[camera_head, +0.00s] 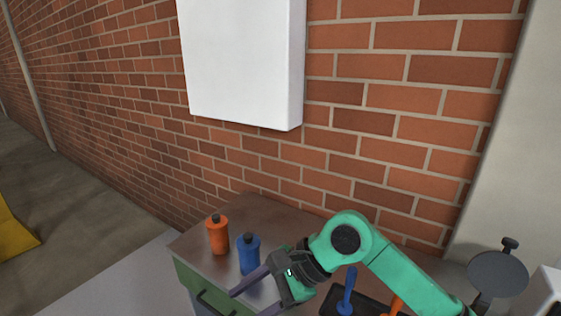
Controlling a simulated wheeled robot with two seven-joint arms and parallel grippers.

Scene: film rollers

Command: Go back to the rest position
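My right gripper (248,304) is at the lower middle of the head view, on the green arm that comes in from the right. Its two dark fingers are spread apart, with nothing seen between them. They point down and left over the front part of the metal-topped cabinet (188,242). A blue bottle (249,256) with a dark cap stands upright just behind the upper finger; whether they touch cannot be told. An orange bottle (217,237) stands upright to its left. My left gripper is not in view.
A dark tray (327,303) holds a blue-handled tool (347,290) and an orange one (396,306), partly hidden by my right arm. A brick wall (400,120) with a white panel (245,60) rises behind. A round grey object (498,274) stands at the right.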

